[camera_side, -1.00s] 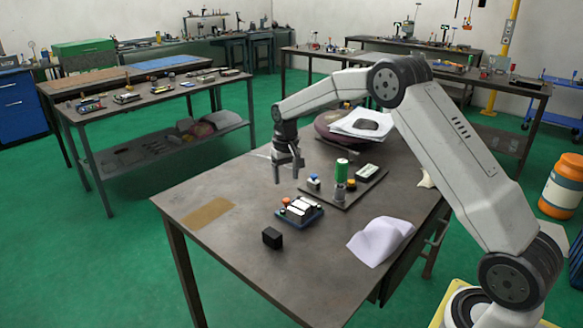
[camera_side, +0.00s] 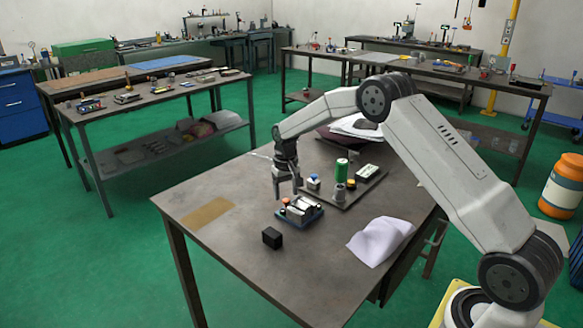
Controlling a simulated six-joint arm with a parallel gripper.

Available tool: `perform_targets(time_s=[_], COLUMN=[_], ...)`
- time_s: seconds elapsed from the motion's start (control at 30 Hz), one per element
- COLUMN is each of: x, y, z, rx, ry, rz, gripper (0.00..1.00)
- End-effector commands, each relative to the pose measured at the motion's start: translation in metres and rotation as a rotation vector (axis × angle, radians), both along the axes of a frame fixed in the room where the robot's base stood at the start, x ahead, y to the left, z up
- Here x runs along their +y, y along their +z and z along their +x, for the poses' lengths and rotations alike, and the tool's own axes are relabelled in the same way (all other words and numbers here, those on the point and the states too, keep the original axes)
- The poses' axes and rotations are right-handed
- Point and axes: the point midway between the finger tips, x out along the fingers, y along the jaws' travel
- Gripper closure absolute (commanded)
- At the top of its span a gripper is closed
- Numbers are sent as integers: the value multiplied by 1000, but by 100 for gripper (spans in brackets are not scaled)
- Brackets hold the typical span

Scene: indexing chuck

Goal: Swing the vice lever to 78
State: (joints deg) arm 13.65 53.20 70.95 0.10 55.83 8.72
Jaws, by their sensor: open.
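A small device on a blue base (camera_side: 303,213), with light blocks on top and an orange-red knob (camera_side: 285,201) at its left, stands on the table. It looks like the vice; the lever and any scale are too small to read. My gripper (camera_side: 287,192) is open and points down just above and behind this device, its fingers close to the knob. Whether they touch it cannot be told. Behind and to the right lies a dark plate (camera_side: 342,201) bearing a green cylinder (camera_side: 341,172), a blue-topped part (camera_side: 313,182) and a pale box (camera_side: 368,171).
A black block (camera_side: 272,237) lies in front of the device. A crumpled white sheet (camera_side: 380,240) is at right, and a tan patch (camera_side: 208,213) at left. Papers (camera_side: 357,127) lie at the back under my arm. The table's left part is mostly clear.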

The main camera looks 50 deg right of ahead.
Motion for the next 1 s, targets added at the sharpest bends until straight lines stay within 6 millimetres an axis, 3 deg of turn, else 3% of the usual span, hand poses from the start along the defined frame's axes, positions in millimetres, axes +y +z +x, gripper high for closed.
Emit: perform_targets(time_s=[0.2, 0.53, 0.57, 0.77, 1.0], x=[0, 0, 0, 0, 0], y=[-18, -21, -21, -21, -20], z=[0, 0, 0, 0, 0], rx=[-1, -2, -2, -1, -1], ry=[0, 0, 0, 0, 1], rz=[1, 0, 0, 1, 1], gripper=[31, 31, 34, 98, 100])
